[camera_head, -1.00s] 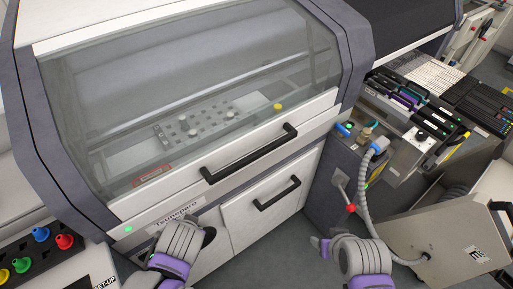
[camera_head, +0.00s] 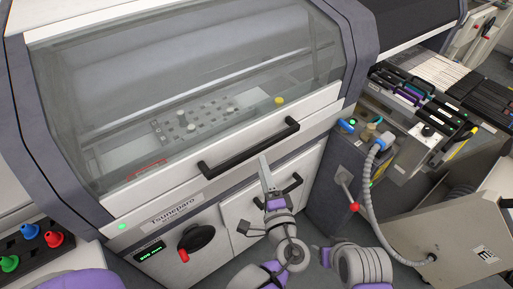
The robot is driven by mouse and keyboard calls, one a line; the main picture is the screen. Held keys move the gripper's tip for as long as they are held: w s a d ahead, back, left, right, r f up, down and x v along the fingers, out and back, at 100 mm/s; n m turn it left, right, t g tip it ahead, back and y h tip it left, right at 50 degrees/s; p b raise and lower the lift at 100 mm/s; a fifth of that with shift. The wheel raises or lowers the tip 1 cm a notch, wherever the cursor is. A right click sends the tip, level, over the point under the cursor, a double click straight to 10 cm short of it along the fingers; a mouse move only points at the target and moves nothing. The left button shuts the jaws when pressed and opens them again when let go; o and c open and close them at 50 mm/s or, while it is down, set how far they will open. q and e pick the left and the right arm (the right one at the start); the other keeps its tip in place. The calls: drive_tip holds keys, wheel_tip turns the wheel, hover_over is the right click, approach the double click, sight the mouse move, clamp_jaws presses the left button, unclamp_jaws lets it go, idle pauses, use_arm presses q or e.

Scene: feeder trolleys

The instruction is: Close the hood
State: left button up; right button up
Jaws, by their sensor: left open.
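The hood (camera_head: 215,75) of the machine is a large see-through cover with a white front edge. It is down over the work area, its front edge lying along the machine's white front panel; I see no clear gap. Its black bar handle (camera_head: 248,151) runs along that edge. My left gripper (camera_head: 254,194) is open and empty, just below the handle's right half and in front of the lower panel. One finger points up near the handle, apart from it as far as I can tell. My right gripper (camera_head: 350,263) is low at the bottom edge; its jaws are unclear.
A black knob with a red part (camera_head: 196,242) sits on the front panel. To the right stand a grey post with a red-tipped lever (camera_head: 346,190), a hose (camera_head: 367,195) and a feeder trolley (camera_head: 395,235).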

sight(257, 152)
use_arm(q)
drive_tip(key=x, duration=0.8)
drive_tip(key=shift+w+p, duration=0.1)
drive_tip(key=shift+p, duration=0.25)
use_arm(e)
drive_tip(key=shift+w+r, duration=0.2)
drive_tip(key=shift+r, duration=0.25)
use_arm(q)
drive_tip(key=shift+c, duration=0.3)
clamp_jaws()
